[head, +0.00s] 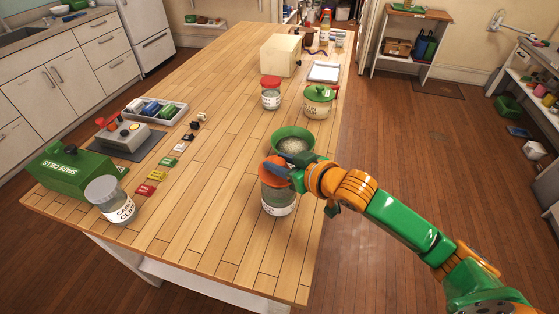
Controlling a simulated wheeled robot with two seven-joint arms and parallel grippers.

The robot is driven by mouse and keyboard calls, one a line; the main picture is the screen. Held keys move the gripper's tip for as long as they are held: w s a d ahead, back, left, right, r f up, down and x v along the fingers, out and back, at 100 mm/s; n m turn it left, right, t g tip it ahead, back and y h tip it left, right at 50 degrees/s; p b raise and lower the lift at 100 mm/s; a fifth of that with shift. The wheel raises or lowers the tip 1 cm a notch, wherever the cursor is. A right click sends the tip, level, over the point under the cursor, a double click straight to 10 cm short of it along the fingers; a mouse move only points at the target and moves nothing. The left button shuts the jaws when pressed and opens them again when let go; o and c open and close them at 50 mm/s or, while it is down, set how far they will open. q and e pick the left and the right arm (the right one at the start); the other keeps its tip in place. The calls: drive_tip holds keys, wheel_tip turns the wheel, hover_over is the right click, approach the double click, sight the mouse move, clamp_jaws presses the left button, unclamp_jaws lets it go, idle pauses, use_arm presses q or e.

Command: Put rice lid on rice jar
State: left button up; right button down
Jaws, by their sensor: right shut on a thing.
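A clear glass jar (279,204) with a white label stands upright near the right edge of the wooden table; the label is too small to read. An orange-red lid (272,178) is at the jar's mouth, partly hidden by my right gripper (279,165). My right gripper is shut on this lid from above and behind. I cannot tell whether the lid touches the rim or hovers just over it. My left gripper is not in view.
A green bowl (293,138) with pale grains stands right behind the jar. Farther back are a red-lidded jar (271,97) and a green-lidded pot (318,106). A grey-lidded jar (117,207) and green box (72,172) stand left.

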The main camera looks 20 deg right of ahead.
drive_tip(key=shift+f+b, duration=0.45)
drive_tip(key=shift+f, duration=0.25)
drive_tip(key=c, duration=0.8)
unclamp_jaws()
drive_tip(key=o, duration=0.6)
drive_tip(key=shift+c, duration=0.2)
drive_tip(key=shift+s+r, duration=0.1)
